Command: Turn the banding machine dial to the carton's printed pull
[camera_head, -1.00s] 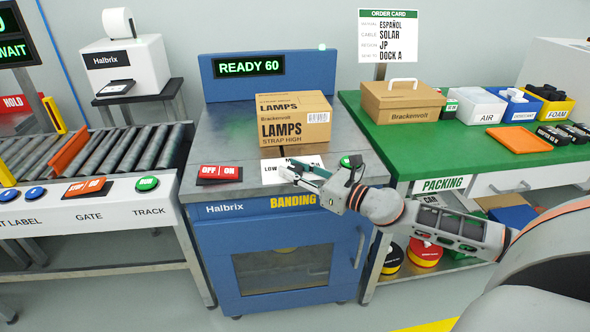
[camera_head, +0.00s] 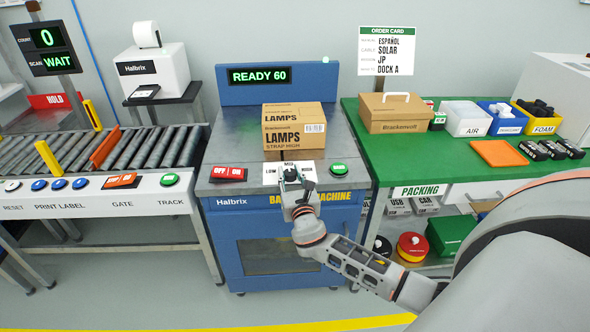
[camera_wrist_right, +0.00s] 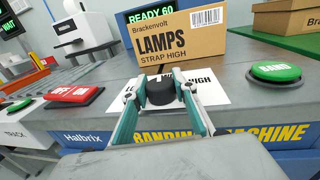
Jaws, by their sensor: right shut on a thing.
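The carton (camera_head: 291,129) stands on the banding machine (camera_head: 240,135), printed "LAMPS" and "STRAP HIGH"; it also shows in the right wrist view (camera_wrist_right: 180,38). The black dial (camera_wrist_right: 160,92) sits on a white plate marked "LOW", "MED" and "HIGH"; "MED" is partly hidden in the wrist view. My right gripper (camera_wrist_right: 161,97) is shut on the dial, with a teal finger at each side. In the head view, my right gripper (camera_head: 291,180) covers most of the dial. My left gripper is not in view.
The machine display (camera_head: 259,75) reads "READY 60". A red OFF/ON switch (camera_head: 228,174) lies left of the dial, and a green BAND button (camera_head: 338,169) lies right. A roller conveyor (camera_head: 140,146) is at left; a green packing table (camera_head: 430,150) is at right.

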